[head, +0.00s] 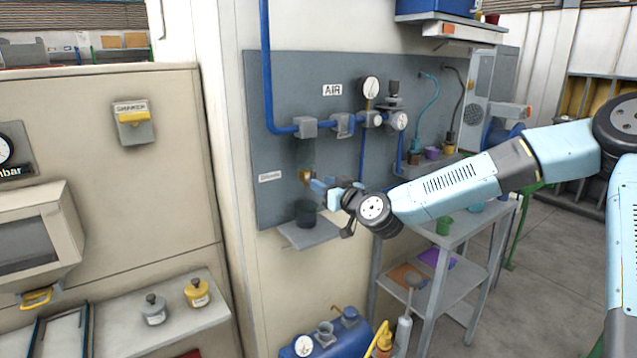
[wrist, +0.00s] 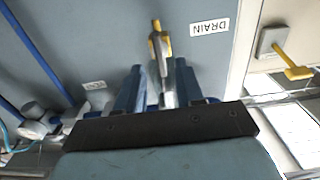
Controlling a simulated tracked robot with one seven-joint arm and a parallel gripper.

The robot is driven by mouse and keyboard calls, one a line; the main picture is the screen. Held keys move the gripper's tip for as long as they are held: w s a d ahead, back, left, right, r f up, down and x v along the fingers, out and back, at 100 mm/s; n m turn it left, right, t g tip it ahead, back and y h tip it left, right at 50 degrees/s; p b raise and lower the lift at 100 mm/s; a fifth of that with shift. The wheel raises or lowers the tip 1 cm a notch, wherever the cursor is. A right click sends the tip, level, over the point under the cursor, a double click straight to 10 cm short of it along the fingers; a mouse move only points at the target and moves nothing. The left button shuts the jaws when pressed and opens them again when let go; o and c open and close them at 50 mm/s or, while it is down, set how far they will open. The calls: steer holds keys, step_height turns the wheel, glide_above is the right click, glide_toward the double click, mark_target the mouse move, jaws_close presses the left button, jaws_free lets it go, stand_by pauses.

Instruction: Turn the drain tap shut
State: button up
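The drain tap (head: 304,175) is a small brass-yellow fitting on the grey wall panel, below the blue air pipe. A DRAIN label (wrist: 210,27) is beside it. In the wrist view the tap (wrist: 160,45) has a yellow lever end and a grey stem, lying roughly in line with the gap between my fingers. My gripper (head: 315,183) is right at the tap in the head view, partly covering it. In the wrist view my gripper (wrist: 158,68) is open, one finger on each side of the tap's line. I cannot tell whether either finger touches it.
A dark cup (head: 305,214) stands on a small wall shelf (head: 310,236) just below the tap. Gauges and valves (head: 371,88) are above right. A cream cabinet (head: 60,100) is left, with a yellow-handled switch (head: 132,117). A grey trolley (head: 470,235) stands right.

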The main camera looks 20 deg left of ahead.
steer(key=shift+x, duration=1.5)
steer(key=shift+c, duration=0.5)
jaws_close()
